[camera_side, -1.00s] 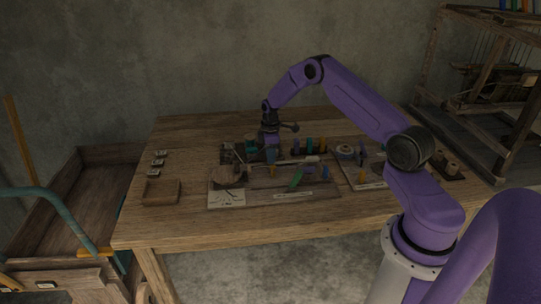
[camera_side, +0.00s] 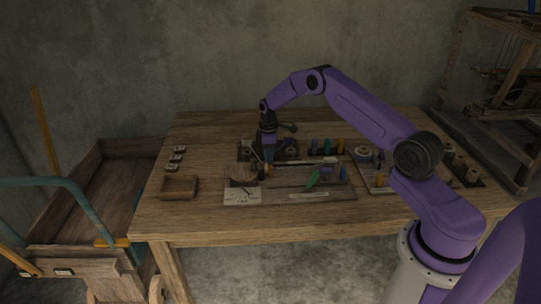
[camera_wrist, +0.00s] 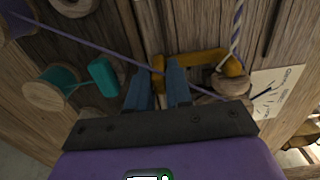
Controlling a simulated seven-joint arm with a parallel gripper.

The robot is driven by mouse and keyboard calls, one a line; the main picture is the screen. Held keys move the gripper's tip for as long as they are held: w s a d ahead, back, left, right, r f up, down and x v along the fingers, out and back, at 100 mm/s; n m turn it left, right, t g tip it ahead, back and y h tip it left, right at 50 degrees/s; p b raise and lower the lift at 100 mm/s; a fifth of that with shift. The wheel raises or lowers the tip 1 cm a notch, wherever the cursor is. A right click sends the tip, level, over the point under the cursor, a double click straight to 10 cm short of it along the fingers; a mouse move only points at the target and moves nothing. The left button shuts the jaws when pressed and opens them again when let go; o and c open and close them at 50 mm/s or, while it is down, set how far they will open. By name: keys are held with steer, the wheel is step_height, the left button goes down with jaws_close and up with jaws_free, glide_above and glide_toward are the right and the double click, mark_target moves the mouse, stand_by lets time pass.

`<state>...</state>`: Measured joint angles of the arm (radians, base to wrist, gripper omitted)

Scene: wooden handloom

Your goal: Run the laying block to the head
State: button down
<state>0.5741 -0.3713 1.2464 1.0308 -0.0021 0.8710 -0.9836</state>
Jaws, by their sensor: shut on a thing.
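The laying block appears to be the yellow-orange piece (camera_wrist: 203,57) in the wrist view, a bar with bent ends. My gripper (camera_wrist: 160,80) is shut on one end of it, with its blue fingers either side. In the side view my gripper (camera_side: 268,166) points down over the wooden board, right beside a round wooden piece (camera_side: 242,174), perhaps the head. In the wrist view, wood like it shows as a rounded brown shape (camera_wrist: 228,84) against the block's far end. A white-and-purple twisted rope (camera_wrist: 237,25) runs up from there. The exact contact is hidden.
Purple and teal strands lead from spools, including a teal one (camera_wrist: 50,88). A white dial card (camera_side: 242,195) lies at the board's front left. A green piece (camera_side: 314,178) and several coloured pegs stand to the right. An empty wooden tray (camera_side: 179,187) sits left.

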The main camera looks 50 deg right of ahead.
steer(key=c, duration=1.1)
jaws_free()
steer(key=shift+w+a, duration=0.25)
steer(key=shift+s, duration=0.1)
steer(key=shift+d+r, duration=0.1)
step_height(320, 180, up, 17)
steer(key=shift+r, duration=0.15)
